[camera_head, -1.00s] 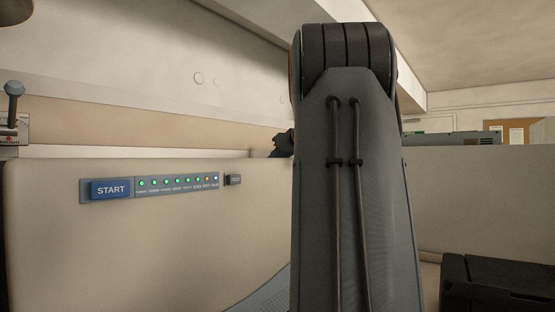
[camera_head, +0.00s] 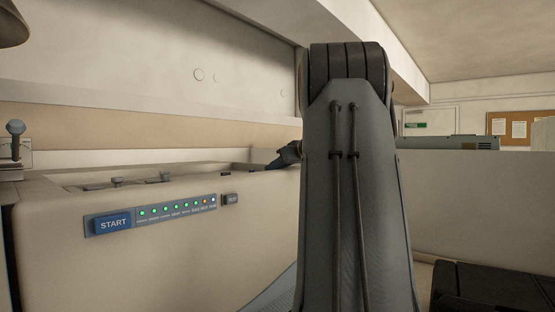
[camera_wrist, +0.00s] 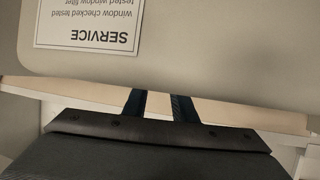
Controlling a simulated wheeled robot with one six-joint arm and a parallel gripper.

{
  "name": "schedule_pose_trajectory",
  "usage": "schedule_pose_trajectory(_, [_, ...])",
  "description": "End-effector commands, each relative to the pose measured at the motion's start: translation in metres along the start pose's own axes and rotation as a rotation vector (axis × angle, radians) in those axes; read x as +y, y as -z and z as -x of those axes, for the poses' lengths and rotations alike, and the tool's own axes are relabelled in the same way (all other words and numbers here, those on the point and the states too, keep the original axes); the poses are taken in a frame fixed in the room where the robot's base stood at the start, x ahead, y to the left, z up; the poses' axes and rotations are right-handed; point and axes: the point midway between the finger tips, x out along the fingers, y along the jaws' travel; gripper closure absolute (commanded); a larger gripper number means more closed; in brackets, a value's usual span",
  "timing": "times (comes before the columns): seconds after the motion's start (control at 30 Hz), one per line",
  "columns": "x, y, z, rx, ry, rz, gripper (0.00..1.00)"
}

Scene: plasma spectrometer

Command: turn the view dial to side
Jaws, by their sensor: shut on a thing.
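In the head view my gripper (camera_head: 287,155) is at the right end of the instrument's top, partly behind my arm. In the wrist view its two dark fingers (camera_wrist: 159,103) stand a little apart, reaching over a beige edge. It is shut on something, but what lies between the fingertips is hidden. I cannot make out the view dial or its markings in either view. The cream instrument (camera_head: 150,258) fills the lower left of the head view.
The front panel has a blue START button (camera_head: 113,224), a row of lit indicators (camera_head: 178,209) and a small dark button (camera_head: 230,199). A white SERVICE label (camera_wrist: 90,25) appears upside down in the wrist view. Black cases (camera_head: 485,287) stand at the lower right.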

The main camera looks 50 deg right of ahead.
Motion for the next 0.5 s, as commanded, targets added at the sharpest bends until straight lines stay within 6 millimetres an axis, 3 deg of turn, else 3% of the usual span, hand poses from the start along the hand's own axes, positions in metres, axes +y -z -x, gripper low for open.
schedule_pose_trajectory(0.5, [0.0031, 0.0007, 0.0010, -0.001, 0.135, 0.052, 0.98])
